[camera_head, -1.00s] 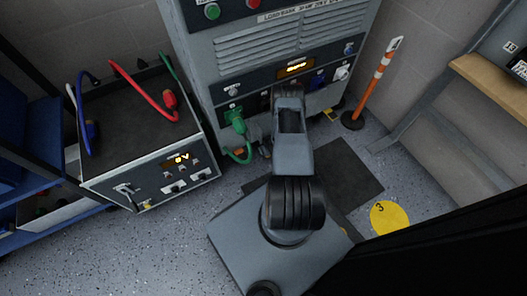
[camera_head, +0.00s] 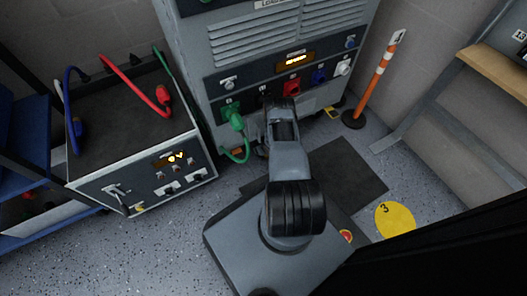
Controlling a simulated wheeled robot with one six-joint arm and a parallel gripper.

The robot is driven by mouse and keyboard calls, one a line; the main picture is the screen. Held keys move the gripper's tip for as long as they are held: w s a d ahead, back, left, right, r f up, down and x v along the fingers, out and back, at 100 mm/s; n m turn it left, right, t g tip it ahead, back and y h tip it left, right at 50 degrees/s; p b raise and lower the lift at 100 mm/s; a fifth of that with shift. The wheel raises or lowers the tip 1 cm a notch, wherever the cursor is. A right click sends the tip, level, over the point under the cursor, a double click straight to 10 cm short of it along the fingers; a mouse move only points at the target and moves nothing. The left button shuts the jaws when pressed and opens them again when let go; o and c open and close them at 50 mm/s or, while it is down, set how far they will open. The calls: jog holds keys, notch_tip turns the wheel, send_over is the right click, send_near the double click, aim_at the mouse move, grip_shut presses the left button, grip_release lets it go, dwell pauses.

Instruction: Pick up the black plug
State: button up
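I cannot make out a black plug for certain. My arm reaches toward the load bank cabinet (camera_head: 222,50) and covers part of its lower front. My gripper is hidden behind my own arm links, so its fingers and anything in them do not show. On the cabinet's panel, a green plug (camera_head: 233,117) with a green cable sits in the left socket. A dark socket partly shows beside my arm, followed by a red socket (camera_head: 292,88), a blue socket (camera_head: 319,76) and a white socket (camera_head: 344,68).
A grey unit (camera_head: 118,190) at left has a lit display. A red plug (camera_head: 164,95), a blue plug (camera_head: 77,130) and cables lie on its dark top. An orange post (camera_head: 380,75) stands right. A yellow floor disc (camera_head: 394,218) marked 3 lies on open floor.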

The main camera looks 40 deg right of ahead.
jog(key=shift+c, duration=0.4)
jog(key=c, duration=1.1)
jog(key=shift+r, duration=0.15)
